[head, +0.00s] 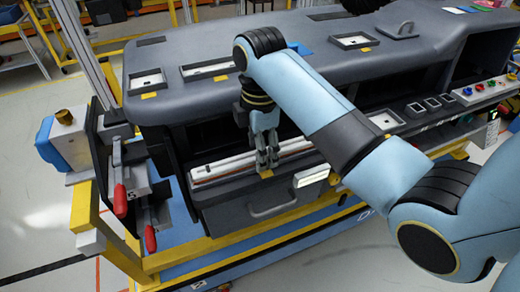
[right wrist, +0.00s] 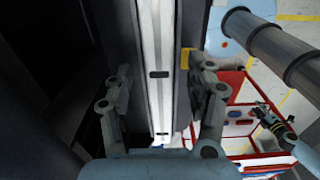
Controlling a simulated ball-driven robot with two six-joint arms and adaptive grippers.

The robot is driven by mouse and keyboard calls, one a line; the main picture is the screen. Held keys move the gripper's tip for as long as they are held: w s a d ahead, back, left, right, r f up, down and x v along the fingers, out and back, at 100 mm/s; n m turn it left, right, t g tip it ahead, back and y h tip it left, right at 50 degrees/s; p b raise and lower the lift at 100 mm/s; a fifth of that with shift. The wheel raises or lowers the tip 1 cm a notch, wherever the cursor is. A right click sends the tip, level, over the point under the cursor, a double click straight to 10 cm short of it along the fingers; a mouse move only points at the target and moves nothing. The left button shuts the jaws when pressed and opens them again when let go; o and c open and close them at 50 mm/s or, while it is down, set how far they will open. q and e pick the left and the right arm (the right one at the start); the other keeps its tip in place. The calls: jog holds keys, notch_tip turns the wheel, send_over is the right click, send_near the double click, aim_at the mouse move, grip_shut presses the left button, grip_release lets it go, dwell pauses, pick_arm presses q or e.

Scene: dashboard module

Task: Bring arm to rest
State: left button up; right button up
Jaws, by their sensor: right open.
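My right gripper (head: 267,163) reaches down to the front of the grey dashboard module (head: 210,55). Its jaws are apart and hold nothing. A long white strip (head: 215,170) runs in a recess above the drawer-like front panel (head: 275,195). In the right wrist view the two fingers (right wrist: 162,95) stand on either side of the white strip (right wrist: 158,60), with gaps beside it. Whether the fingertips touch the module cannot be told.
Yellow rails (head: 240,245) carry the module. Red-handled clamps (head: 120,200) and a blue device (head: 60,145) stand at its left. Coloured buttons (head: 480,87) line the right end. Open floor (head: 40,230) lies at the left.

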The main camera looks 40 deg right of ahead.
notch_tip(320, 180, up, 7)
jog(key=shift+f, duration=0.15)
jog(key=s+m, duration=0.1)
jog(key=s+f+m, duration=0.1)
jog(key=s+f, duration=0.1)
jog(key=s, duration=0.1)
jog(key=shift+s+d+f+m+t, duration=0.1)
jog(key=shift+d+f+m+t, duration=0.05)
jog(key=shift+d+m+t, duration=0.2)
jog(key=s+r+m+t, duration=0.3)
jog(key=s+m, duration=0.9)
jog(key=s, duration=0.3)
jog(key=s+d+f+g+h+b, duration=0.2)
jog(key=f+b, duration=1.2)
jog(key=f, duration=2.9)
jog(key=s+d+f+b, duration=0.1)
jog(key=s+f+b, duration=0.3)
jog(key=s+f, duration=0.5)
jog(key=s+d+f+y+b, duration=0.1)
jog(key=s+f+b, duration=0.4)
jog(key=s+f, duration=0.4)
notch_tip(320, 180, down, 6)
jog(key=shift+s+r+g, duration=0.2)
jog(key=shift+s+g, duration=0.05)
jog(key=shift+g, duration=0.1)
